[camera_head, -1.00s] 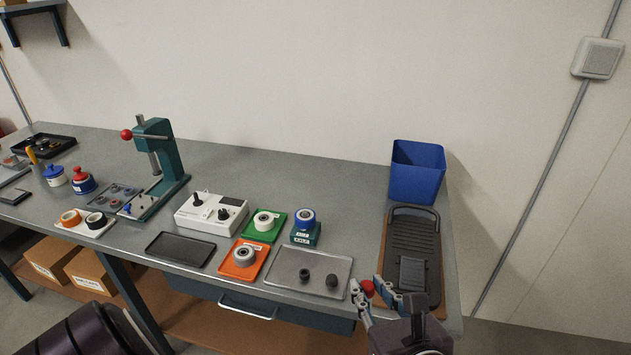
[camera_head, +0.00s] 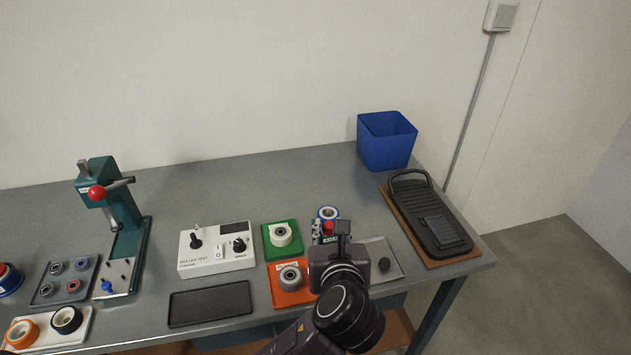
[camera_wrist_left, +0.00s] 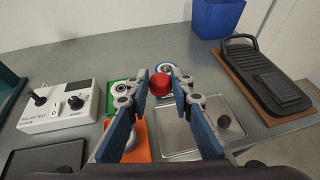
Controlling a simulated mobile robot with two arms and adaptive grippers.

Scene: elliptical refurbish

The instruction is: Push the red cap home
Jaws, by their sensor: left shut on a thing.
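The red cap (camera_head: 328,228) is small and rounded. My left gripper (camera_head: 327,236) is shut on it. In the left wrist view the red cap (camera_wrist_left: 160,84) sits between the blue-padded fingertips (camera_wrist_left: 160,92). Just beyond it is a blue-rimmed white roller (camera_head: 328,212) on a teal stand, partly hidden by my gripper. The roller also shows in the left wrist view (camera_wrist_left: 170,67), behind the cap. I cannot tell whether cap and roller touch. My right gripper is not in view.
A green tray (camera_head: 270,250) and an orange tray (camera_head: 278,299), each with a roller, lie left of my gripper. A metal tray (camera_head: 388,247) with a dark piece lies right. A white control box (camera_head: 217,262), blue bin (camera_head: 365,142) and black footrest-like board (camera_head: 420,205) stand around.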

